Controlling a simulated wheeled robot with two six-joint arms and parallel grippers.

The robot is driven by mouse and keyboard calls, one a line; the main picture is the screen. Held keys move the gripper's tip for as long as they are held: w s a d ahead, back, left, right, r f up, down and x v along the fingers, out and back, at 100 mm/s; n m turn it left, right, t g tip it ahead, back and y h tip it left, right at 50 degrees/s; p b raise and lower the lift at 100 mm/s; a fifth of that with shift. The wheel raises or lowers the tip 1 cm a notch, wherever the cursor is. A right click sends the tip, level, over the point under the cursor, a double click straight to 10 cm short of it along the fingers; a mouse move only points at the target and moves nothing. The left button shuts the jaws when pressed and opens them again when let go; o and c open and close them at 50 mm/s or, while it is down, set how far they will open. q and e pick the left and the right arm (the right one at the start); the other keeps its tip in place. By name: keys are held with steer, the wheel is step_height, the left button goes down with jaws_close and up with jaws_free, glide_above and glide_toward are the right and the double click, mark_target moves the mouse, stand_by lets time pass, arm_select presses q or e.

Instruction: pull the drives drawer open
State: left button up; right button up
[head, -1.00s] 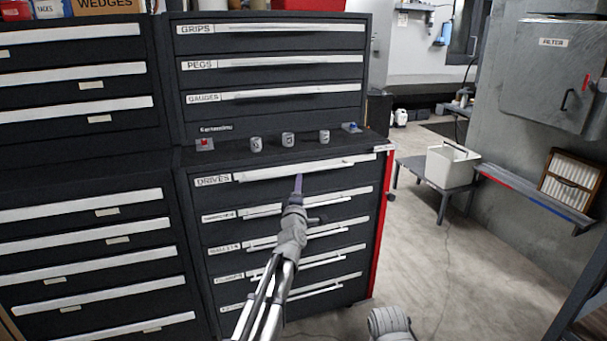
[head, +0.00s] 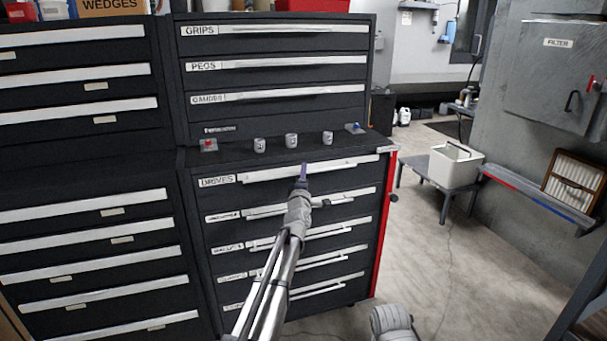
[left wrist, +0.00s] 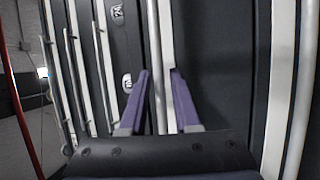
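The drives drawer (head: 217,181) is the top drawer of the lower dark cabinet, and its front looks flush with the cabinet. Its long pale handle (head: 345,163) runs across the top of the front. My left gripper (head: 303,170) is at the middle of this handle. In the left wrist view the two purple fingers (left wrist: 160,78) stand apart, one on each side of a pale handle bar (left wrist: 157,35). I cannot see clear contact with the bar.
More drawers lie below, and the upper cabinet has grips, pegs and gauges drawers (head: 280,97). Several small grey cylinders (head: 291,140) stand on the ledge above. A white bin (head: 455,163) sits on a low table at right. The floor (head: 430,270) right of the cabinet is clear.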

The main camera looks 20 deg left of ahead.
arm_select(q)
jaws_close()
stand_by(1.1)
